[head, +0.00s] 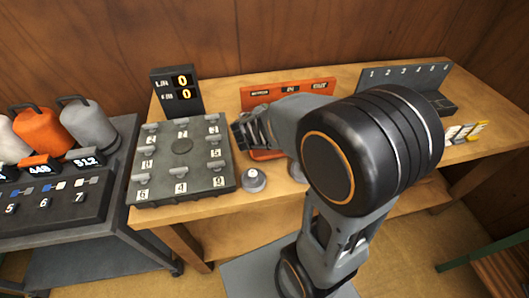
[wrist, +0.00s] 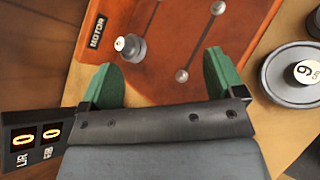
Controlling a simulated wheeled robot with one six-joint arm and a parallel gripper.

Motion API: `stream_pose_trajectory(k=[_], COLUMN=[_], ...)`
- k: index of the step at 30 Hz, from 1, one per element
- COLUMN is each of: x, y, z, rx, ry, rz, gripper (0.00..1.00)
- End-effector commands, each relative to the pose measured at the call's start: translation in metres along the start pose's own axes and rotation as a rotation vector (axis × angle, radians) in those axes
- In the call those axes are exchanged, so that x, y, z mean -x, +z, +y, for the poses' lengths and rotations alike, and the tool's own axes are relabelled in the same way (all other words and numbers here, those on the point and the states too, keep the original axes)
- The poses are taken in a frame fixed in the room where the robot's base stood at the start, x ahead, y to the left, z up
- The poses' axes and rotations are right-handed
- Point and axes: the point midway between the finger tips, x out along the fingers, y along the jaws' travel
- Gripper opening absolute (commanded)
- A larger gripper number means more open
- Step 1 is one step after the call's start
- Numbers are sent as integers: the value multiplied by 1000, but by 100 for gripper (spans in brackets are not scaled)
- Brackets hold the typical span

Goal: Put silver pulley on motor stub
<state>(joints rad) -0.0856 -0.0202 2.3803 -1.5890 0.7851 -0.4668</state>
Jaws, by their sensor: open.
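My gripper (wrist: 164,82) has green fingertips spread apart with nothing between them. It is over the orange board (wrist: 165,25); in the head view it (head: 250,132) is partly hidden by my arm. A short grey stub with a pale tip (wrist: 130,47) stands on the board beside the MOTOR label (wrist: 97,31), just beyond the left fingertip. I cannot tell whether its wider base is a pulley. A silver pulley marked 9 cm (wrist: 297,74) lies on the wooden table, right of the gripper. In the head view a silver pulley (head: 253,180) sits near the table's front edge.
A grey numbered pad (head: 180,158) and a display reading zeros (head: 177,91) stand left of the gripper. Another round grey part (wrist: 315,25) shows at the wrist view's right edge. A grey numbered rack (head: 405,75) stands at the back right. Bare table lies around the pulley.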

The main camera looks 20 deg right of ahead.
Motion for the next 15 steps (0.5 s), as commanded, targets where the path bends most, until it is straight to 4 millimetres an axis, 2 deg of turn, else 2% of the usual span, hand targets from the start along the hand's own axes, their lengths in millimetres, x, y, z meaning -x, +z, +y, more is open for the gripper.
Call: stream_pose_trajectory(k=[1,3,7,12,15], x=[9,22,51,92,114], y=[9,13,9,-8,-18], z=[-13,-33,-63,-82,-84], rx=[-156,-387,-802,-1259,-1462], ry=[-60,-159,-343,-570,-686], rz=[14,47,120,235,302], gripper=[88,88,88,88,88])
